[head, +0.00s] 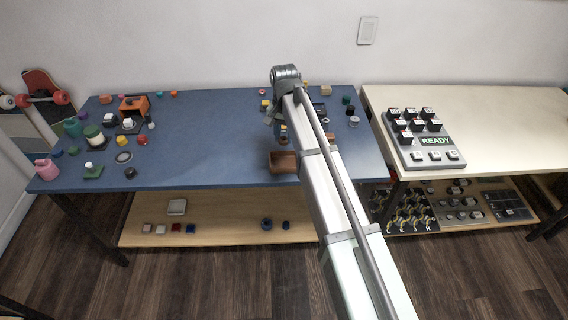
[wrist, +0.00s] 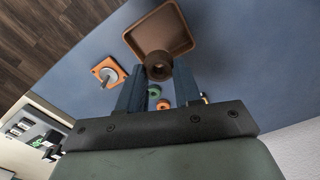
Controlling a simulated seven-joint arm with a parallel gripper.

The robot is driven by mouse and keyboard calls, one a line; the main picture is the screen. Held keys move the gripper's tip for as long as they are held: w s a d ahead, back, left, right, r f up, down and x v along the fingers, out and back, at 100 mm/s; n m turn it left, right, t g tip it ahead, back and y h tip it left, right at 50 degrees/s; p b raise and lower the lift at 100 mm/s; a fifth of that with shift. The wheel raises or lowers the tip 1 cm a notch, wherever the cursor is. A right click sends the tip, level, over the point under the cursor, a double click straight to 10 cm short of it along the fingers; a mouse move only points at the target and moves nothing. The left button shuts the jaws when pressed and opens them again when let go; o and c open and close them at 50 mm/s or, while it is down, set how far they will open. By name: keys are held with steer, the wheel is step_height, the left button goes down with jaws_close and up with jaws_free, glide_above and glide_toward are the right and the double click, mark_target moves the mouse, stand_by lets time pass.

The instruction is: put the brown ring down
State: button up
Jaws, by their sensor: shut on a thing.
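The brown ring (wrist: 158,66) is between the fingertips of my gripper (wrist: 159,72) in the wrist view. The gripper is shut on it. Behind the ring in that view is a brown square tray (wrist: 177,42), which looks empty in its visible part. The tray also shows in the head view (head: 283,168) at the front edge of the blue table, partly behind my arm. I cannot tell the ring's height above the table. In the head view the ring is hard to make out near my arm's end.
An orange plate with an upright peg (wrist: 108,72) is beside the tray. Small green (wrist: 154,91) and orange (wrist: 163,104) pieces lie on the blue table (head: 205,150) near my fingers. Many small objects crowd the table's left end; its middle is clear.

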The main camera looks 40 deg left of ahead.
mark_target(284, 163)
steer(key=shift+f, duration=5)
steer(key=o, duration=1)
steer(key=shift+f, duration=0.1)
step_height(284, 163, up, 12)
